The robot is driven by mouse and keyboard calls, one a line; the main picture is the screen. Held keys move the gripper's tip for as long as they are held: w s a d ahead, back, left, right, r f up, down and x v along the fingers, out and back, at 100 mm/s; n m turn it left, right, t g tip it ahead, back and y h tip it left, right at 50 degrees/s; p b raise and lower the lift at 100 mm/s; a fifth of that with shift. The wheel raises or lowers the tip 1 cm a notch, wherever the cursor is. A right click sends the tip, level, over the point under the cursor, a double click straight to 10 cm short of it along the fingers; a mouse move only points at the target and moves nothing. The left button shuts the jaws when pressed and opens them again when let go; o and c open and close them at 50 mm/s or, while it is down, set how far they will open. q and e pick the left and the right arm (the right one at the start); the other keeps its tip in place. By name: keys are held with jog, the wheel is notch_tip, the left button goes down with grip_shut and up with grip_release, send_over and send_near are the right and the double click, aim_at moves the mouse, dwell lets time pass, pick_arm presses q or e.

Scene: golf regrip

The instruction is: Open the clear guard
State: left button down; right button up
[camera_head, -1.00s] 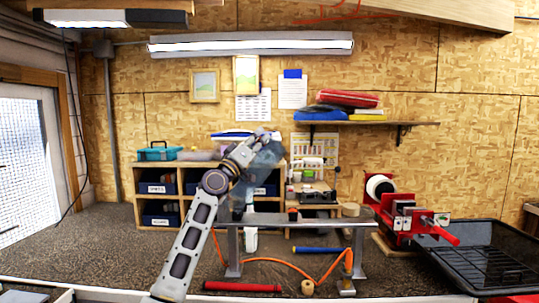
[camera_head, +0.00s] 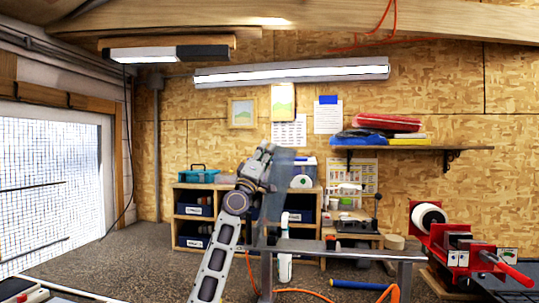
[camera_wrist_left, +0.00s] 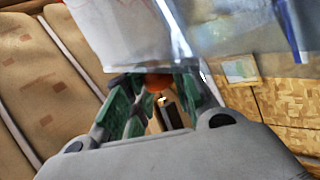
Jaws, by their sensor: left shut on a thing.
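The clear guard (camera_head: 278,190) is a bluish see-through panel that stands steeply up at the left end of a grey metal bench frame (camera_head: 345,250). My left gripper (camera_head: 264,162) is at the guard's upper left edge and is shut on it. In the left wrist view the green-padded fingers of the gripper (camera_wrist_left: 155,88) close around a small orange-red part. The clear guard (camera_wrist_left: 225,40) spreads above and to the right of the fingers there. The exact grip is partly hidden by the fingers. My right gripper is not in view.
A red machine with a white roll (camera_head: 430,216) stands at the right. A wooden cubby (camera_head: 190,235) with blue bins is behind my left arm. A blue tube (camera_head: 358,285) and an orange cord (camera_head: 300,292) lie near the bench frame.

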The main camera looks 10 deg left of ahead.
pick_arm(q)
jog(key=shift+w+f, duration=0.15)
jog(key=shift+f, duration=0.25)
jog(key=c, duration=1.3)
grip_release()
jog(key=shift+a+r, duration=0.1)
jog(key=shift+a, duration=0.05)
jog(key=shift+o, duration=0.3)
jog(key=shift+r, duration=0.1)
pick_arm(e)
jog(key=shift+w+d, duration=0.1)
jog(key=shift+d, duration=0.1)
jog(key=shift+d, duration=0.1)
pick_arm(q)
jog(key=shift+s, duration=0.3)
jog(key=v, duration=1.1)
jog(key=shift+s+f, duration=0.15)
jog(key=shift+f, duration=0.15)
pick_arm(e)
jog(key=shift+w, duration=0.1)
pick_arm(q)
jog(key=shift+a, duration=0.1)
